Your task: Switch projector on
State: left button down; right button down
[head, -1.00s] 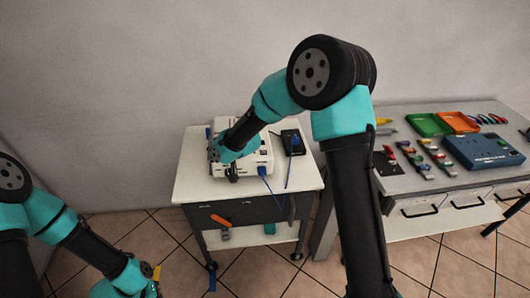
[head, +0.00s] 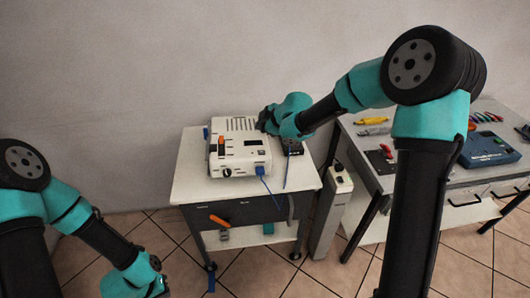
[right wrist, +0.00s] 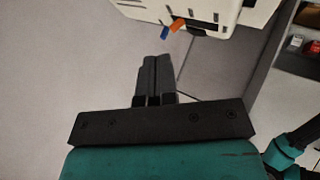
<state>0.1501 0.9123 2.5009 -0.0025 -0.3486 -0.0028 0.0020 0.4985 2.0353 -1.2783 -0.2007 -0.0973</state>
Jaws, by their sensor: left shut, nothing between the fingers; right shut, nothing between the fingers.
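The white projector (head: 240,158) sits on top of the wheeled cart (head: 190,178) in the head view. An orange part (head: 221,145) shows on its front left, and a dark knob sits low on its front. A blue plug (head: 262,171) with a blue cable is at its front right. My right gripper (head: 264,119) is shut and empty, behind the projector's right rear corner. Its closed fingers (right wrist: 157,80) show in the right wrist view below a white body with orange and blue tabs.
A black box (head: 293,147) lies right of the projector, partly behind my right arm. An orange-handled item (head: 219,220) hangs on the cart's front. A grey pedestal (head: 328,215) stands between the cart and the workbench (head: 385,180), which holds tools and a blue case (head: 488,148).

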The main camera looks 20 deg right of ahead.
aim_at(262, 153)
jog(key=shift+s+d+r, duration=0.1)
jog(key=shift+d, duration=0.15)
dwell(0.3)
jog(key=shift+a+f, duration=0.15)
jog(key=shift+f, duration=2.05)
jog(key=shift+a+f, duration=0.15)
jog(key=shift+f, duration=2.05)
jog(key=shift+f, duration=0.1)
jog(key=shift+f, duration=0.3)
jog(key=shift+f, duration=0.4)
jog(key=shift+r, duration=0.8)
